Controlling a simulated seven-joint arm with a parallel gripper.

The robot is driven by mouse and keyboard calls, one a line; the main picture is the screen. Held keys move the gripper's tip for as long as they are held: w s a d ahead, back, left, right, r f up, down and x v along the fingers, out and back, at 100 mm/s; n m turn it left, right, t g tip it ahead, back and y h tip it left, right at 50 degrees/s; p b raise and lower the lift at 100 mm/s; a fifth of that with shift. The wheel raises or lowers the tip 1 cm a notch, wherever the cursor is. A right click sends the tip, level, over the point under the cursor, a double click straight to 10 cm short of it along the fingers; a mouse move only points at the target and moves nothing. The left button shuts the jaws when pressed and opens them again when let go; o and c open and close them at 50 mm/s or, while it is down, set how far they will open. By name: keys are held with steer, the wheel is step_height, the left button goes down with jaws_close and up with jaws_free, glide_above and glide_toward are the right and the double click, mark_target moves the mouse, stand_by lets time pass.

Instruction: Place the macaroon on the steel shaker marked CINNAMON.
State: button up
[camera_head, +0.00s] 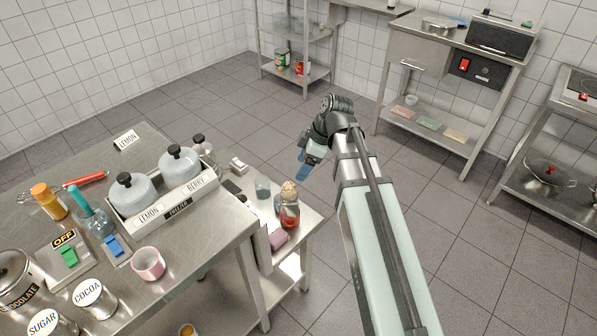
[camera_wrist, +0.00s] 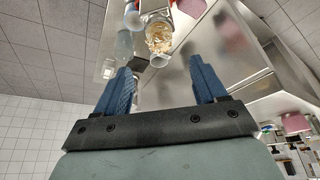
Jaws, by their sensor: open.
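My gripper (camera_head: 304,168) is open and empty, in the air beyond the small side table. In the wrist view its blue fingers (camera_wrist: 160,68) are spread apart. A beige, lumpy piece (camera_head: 289,188), perhaps the macaroon, tops a red-and-glass jar (camera_head: 289,215) on the side table; I cannot be sure what it is. In the wrist view a pale, lumpy top (camera_wrist: 159,38) shows ahead of the fingertips, apart from them. Steel shakers marked COCOA (camera_head: 96,303) and SUGAR (camera_head: 44,322) stand at the lower left. I can read no CINNAMON label.
The steel table (camera_head: 205,262) holds a pink cup (camera_head: 148,264), a switch box (camera_head: 66,251) and two lidded pots (camera_head: 132,192) in a tray. The side table (camera_head: 311,222) also holds a glass (camera_head: 262,188) and a pink block (camera_head: 278,238). Open floor lies beyond.

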steer(key=shift+v, duration=0.95)
steer(key=s+d+f+m+g+h, duration=0.1)
steer(key=s+d+f+m, duration=0.2)
steer(key=f, duration=0.7)
steer(key=s+d+f+m+g, duration=0.1)
steer(key=s+f+m, duration=0.3)
steer(key=f, duration=0.6)
steer(key=s+d+f+m+g+h, duration=0.15)
steer(key=s+f, duration=0.35)
steer(key=f, duration=0.5)
steer(key=s+d+f+m+g+h, duration=0.1)
steer(key=s+d+f+m+g, duration=0.1)
steer(key=s+f, duration=0.7)
steer(key=s+d+f+m+g+h, duration=0.1)
steer(key=s+d+f+m, duration=0.3)
steer(key=s+f, duration=0.6)
steer(key=s+m+g, duration=0.1)
steer(key=s+m, duration=0.1)
steer(key=s, duration=0.6)
steer(key=shift+s+d+f, duration=0.2)
steer(key=shift+f, duration=0.1)
